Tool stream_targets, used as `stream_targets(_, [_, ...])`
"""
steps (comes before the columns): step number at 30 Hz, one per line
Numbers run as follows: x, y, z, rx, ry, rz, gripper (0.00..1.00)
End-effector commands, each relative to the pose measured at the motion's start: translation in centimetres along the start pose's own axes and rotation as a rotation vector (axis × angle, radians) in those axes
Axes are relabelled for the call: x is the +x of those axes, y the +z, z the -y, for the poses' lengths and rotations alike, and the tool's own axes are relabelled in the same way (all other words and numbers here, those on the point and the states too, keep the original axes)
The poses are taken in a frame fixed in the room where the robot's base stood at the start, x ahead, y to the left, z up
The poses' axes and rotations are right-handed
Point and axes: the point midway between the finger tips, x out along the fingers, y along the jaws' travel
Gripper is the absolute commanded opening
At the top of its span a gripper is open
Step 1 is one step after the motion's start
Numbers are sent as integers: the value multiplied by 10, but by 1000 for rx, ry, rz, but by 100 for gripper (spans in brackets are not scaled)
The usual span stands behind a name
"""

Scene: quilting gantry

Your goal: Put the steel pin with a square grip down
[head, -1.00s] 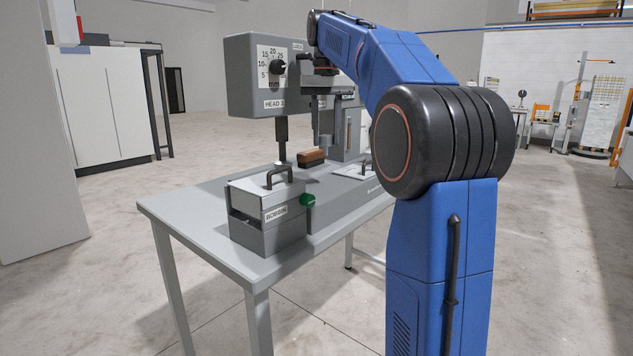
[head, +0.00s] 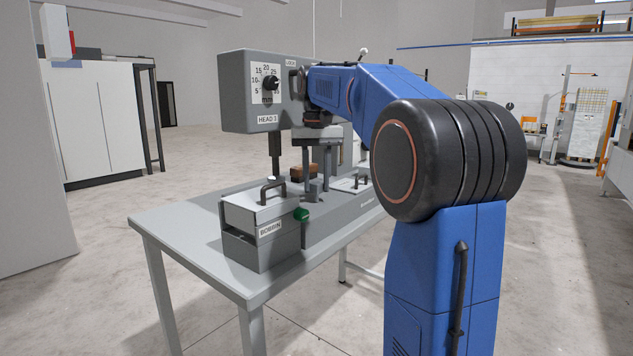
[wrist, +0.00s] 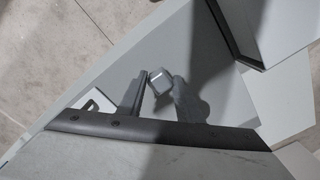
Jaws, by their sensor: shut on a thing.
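The steel pin with a square grip (wrist: 162,82) shows in the wrist view as a small pale square block between my fingertips. My gripper (wrist: 160,92) is shut on it, one finger on each side. In the head view my gripper (head: 317,178) points straight down, low over the machine's grey bed, with a small grey block, the pin's grip (head: 315,189), at its tips. The pin's lower part is hidden, and I cannot tell whether it touches the bed.
The grey bobbin box (head: 262,228) with a black handle and green knob (head: 301,214) stands left in front. A brown-backed brush (head: 302,171) lies behind my fingers. The machine head (head: 240,92) with a dial overhangs. The table's front left (head: 185,225) is clear.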

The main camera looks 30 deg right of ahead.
Motion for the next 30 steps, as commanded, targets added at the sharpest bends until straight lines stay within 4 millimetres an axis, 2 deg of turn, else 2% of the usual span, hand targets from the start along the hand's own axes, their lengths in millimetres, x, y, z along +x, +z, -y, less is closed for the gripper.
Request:
stream_targets(4, [3, 0, 0, 0, 0, 0, 5])
stream_targets(5, [2, 0, 0, 0, 0, 0, 39])
stream_targets(6, [2, 0, 0, 0, 0, 0, 49])
stream_targets(7, [2, 0, 0, 0, 0, 0, 51])
stream_targets(16, [1, 0, 0, 0, 0, 0, 51])
stream_targets(20, [-8, -1, 0, 0, 0, -2, 51])
stream_targets(23, [-22, -1, 0, 0, 0, -3, 51])
stream_targets(30, [-69, -1, 0, 0, -1, -4, 51])
